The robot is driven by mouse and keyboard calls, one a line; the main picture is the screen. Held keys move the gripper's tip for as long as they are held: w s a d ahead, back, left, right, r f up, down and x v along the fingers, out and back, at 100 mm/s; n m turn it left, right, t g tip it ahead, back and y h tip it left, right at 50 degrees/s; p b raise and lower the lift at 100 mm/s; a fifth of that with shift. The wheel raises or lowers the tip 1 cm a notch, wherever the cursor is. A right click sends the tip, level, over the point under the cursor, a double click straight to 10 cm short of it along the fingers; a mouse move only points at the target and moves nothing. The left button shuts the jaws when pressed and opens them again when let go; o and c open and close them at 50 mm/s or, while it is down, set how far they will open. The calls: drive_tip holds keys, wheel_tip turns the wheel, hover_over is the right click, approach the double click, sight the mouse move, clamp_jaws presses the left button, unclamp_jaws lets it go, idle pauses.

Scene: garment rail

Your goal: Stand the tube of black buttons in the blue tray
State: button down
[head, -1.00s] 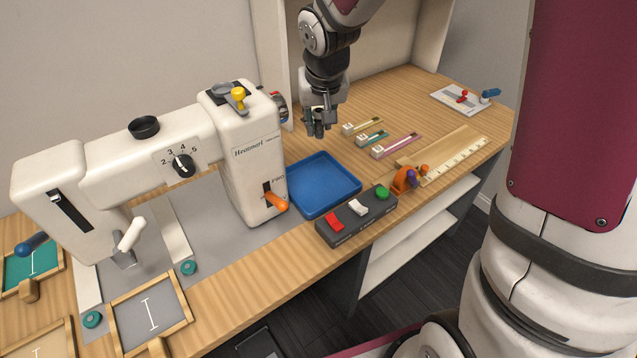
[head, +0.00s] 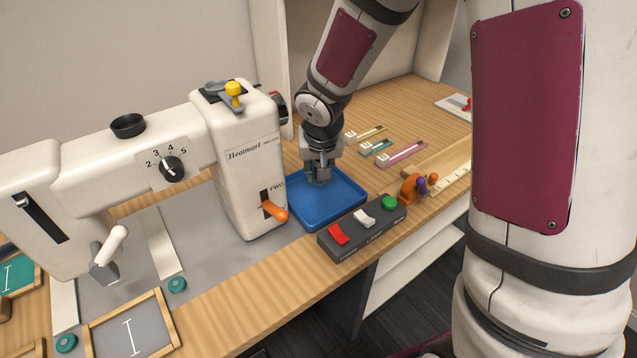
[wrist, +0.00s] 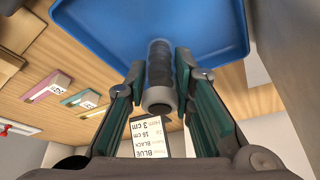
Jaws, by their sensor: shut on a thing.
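My gripper (head: 319,178) points down over the blue tray (head: 345,206) in the head view, with its fingertips low inside the tray's outline. In the wrist view my gripper (wrist: 160,82) is shut on the tube of black buttons (wrist: 158,66), a dark ribbed cylinder with a grey end cap facing the camera. The tube's far end overlaps the blue tray (wrist: 215,20) there. The tube looks about upright. I cannot tell whether its lower end touches the tray floor. In the head view the fingers mostly hide the tube.
A large white machine (head: 245,165) with an orange lever stands close left of the tray. A black switch box (head: 345,238) lies in front of the tray. Small coloured tools (head: 380,148) and an orange tape dispenser (head: 413,188) lie to the right. A printed card (wrist: 148,138) shows in the wrist view.

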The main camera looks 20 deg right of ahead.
wheel_tip(320, 180, down, 4)
drive_tip(key=shift+f+b, duration=0.1)
drive_tip(key=shift+b, duration=0.7)
drive_tip(key=c, duration=1.4)
unclamp_jaws()
drive_tip(key=shift+o, duration=0.2)
drive_tip(key=shift+r, duration=0.3)
drive_tip(key=p+v, duration=0.4)
drive_tip(key=v, duration=0.8)
